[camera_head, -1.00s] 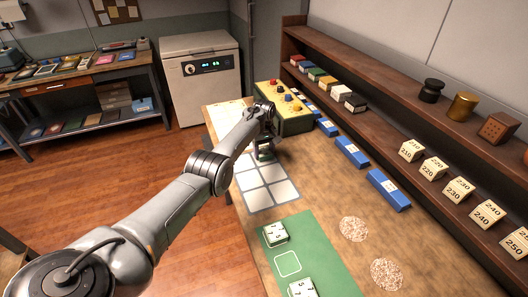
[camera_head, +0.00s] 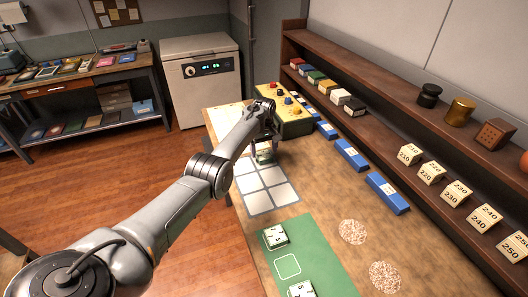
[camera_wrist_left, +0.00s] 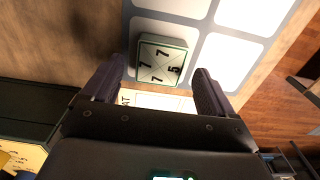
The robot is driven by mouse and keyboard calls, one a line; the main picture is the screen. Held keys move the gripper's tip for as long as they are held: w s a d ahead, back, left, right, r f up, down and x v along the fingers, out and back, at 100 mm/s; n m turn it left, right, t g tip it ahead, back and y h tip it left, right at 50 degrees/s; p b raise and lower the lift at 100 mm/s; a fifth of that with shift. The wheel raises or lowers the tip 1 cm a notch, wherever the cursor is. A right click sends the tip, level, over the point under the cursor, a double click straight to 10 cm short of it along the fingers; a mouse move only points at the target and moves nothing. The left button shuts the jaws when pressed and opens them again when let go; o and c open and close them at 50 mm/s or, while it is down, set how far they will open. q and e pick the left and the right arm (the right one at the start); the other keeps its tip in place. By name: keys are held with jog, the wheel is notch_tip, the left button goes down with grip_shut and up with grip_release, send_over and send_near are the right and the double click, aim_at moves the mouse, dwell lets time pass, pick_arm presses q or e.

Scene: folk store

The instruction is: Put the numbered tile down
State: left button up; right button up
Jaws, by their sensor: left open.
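A cream tile with a green edge and the numbers 7, 7, 7 and 5 (camera_wrist_left: 162,60) lies face up on a cell of the white-celled grid mat (camera_wrist_left: 214,62). In the head view the tile (camera_head: 265,157) is at the far end of the grid mat (camera_head: 259,190), partly hidden by my left gripper (camera_head: 265,148). In the left wrist view my left gripper (camera_wrist_left: 163,76) is open, with one finger on each side and the tile apart from both. My right gripper is not in view.
Two similar tiles (camera_head: 275,235) (camera_head: 302,289) sit on the green mat (camera_head: 318,262) nearer me. A control box with knobs (camera_head: 290,118) stands just beyond the gripper. Blue blocks (camera_head: 352,154) line the table's right side, below the shelf.

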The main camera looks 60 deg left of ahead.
aim_at(264, 155)
pick_arm(q)
notch_tip(264, 155, up, 9)
jog(key=p, duration=0.1)
jog(key=shift+r+p, duration=0.2)
jog(key=shift+p, duration=0.1)
jog(key=shift+r, duration=0.1)
dwell(0.3)
